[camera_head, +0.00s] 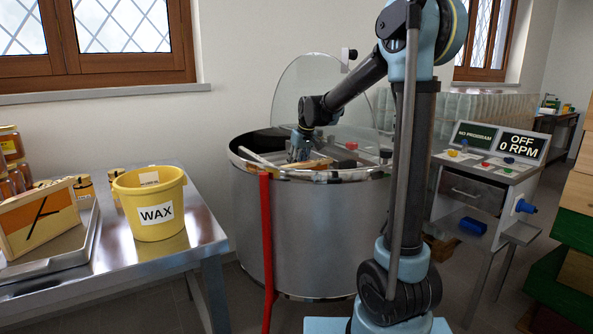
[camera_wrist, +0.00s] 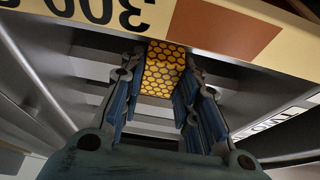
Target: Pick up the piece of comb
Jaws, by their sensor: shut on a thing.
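A yellow piece of comb (camera_wrist: 162,72) with dark round cells is between the fingers of my gripper (camera_wrist: 160,95) in the wrist view. The gripper is shut on it. In the head view my gripper (camera_head: 300,148) reaches down inside the large steel drum (camera_head: 330,230). The comb cannot be made out in the head view.
A wooden bar with dark digits (camera_wrist: 215,28) crosses close above the comb in the wrist view. The drum has a raised clear lid (camera_head: 320,90) and a red post (camera_head: 267,240). A yellow WAX bucket (camera_head: 150,238) and a framed comb (camera_head: 38,218) stand on the steel table (camera_head: 208,238) at left. A control panel (camera_head: 490,160) reads OFF.

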